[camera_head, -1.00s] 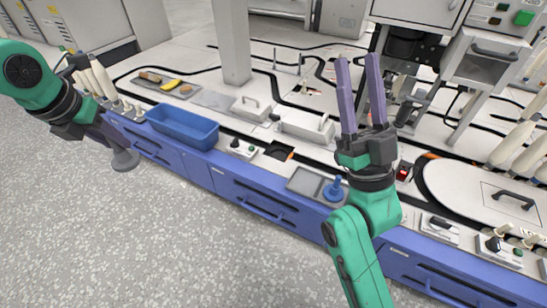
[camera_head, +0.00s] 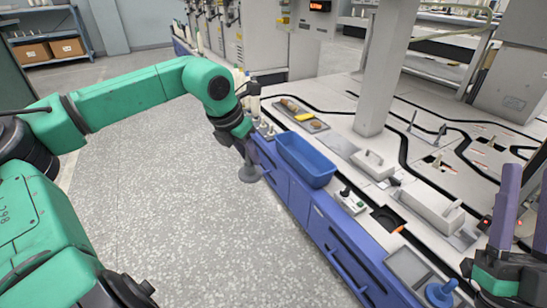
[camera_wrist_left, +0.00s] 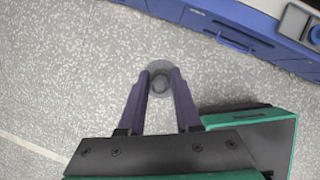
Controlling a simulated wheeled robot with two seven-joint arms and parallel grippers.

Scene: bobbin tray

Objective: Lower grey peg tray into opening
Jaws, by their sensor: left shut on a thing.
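The grey peg tray, a round disc with a short peg (camera_head: 249,174), hangs over the floor beside the bench's left part. My left gripper (camera_head: 245,155) is shut on its peg. In the left wrist view the disc (camera_wrist_left: 160,66) shows beyond the fingertips (camera_wrist_left: 160,80), with floor below it. A dark square opening (camera_head: 384,219) with an orange mark at its edge lies in the bench top, well to the right of the tray. My right gripper (camera_head: 527,185) is at the right edge, its fingers apart and empty, partly cut off.
A blue bin (camera_head: 306,160) stands on the bench edge between the tray and the opening. A switch box (camera_head: 350,201), a grey square plate (camera_head: 407,265) and a blue knob (camera_head: 440,292) line the front edge. A pillar (camera_head: 386,70) rises behind. The floor is clear.

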